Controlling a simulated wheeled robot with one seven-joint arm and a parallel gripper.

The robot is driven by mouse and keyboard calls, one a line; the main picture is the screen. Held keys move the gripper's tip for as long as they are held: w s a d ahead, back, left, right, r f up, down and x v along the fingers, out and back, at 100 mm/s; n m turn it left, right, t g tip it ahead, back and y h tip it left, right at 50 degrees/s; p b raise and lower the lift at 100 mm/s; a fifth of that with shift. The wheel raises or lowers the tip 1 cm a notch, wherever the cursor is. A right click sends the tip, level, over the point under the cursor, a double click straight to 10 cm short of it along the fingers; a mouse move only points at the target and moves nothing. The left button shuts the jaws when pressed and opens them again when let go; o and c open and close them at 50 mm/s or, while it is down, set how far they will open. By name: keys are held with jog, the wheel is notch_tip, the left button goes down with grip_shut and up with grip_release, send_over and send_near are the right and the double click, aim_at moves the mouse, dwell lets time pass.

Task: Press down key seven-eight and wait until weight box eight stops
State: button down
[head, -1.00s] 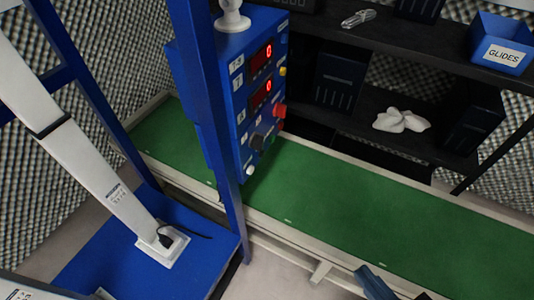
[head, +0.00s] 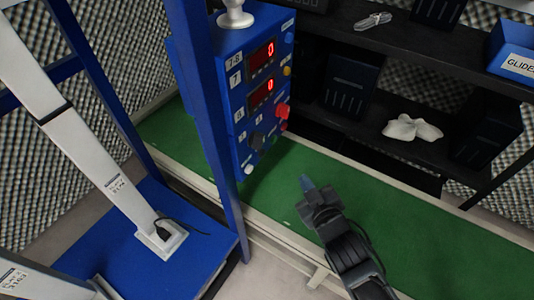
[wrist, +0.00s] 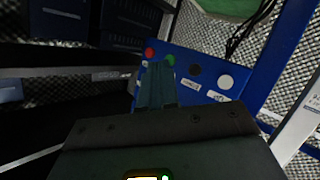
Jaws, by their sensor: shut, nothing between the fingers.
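A blue control box (head: 238,95) stands left of centre in the head view, with labels including 7-8 and 7 and two red displays that each read 0. On its side are a red button (head: 282,110), a black knob (head: 256,140) and a white knob (head: 248,170). I cannot tell which control is key seven-eight, nor pick out weight box eight. My gripper (head: 307,184) is shut and empty, over the green surface to the lower right of the box and apart from it in the picture. In the wrist view, its fingers (wrist: 157,85) overlap the box (wrist: 205,80).
The green surface (head: 390,215) runs beneath the box and my gripper. Dark shelves (head: 420,50) stand behind, with a blue GLIDES bin (head: 515,60) and a white crumpled item (head: 412,128). A blue post (head: 205,110) and a white column (head: 95,165) are at left.

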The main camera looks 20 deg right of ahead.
aim_at(262, 154)
jog(key=shift+w+d, duration=0.25)
jog(key=shift+w, duration=0.65)
jog(key=w+a+b, duration=0.5)
jog(key=w, duration=0.2)
jog(key=shift+b, duration=0.35)
jog(key=shift+w+a, duration=0.2)
dwell(1.5)
jog(key=shift+w+a+b, duration=0.15)
jog(key=shift+b, duration=0.15)
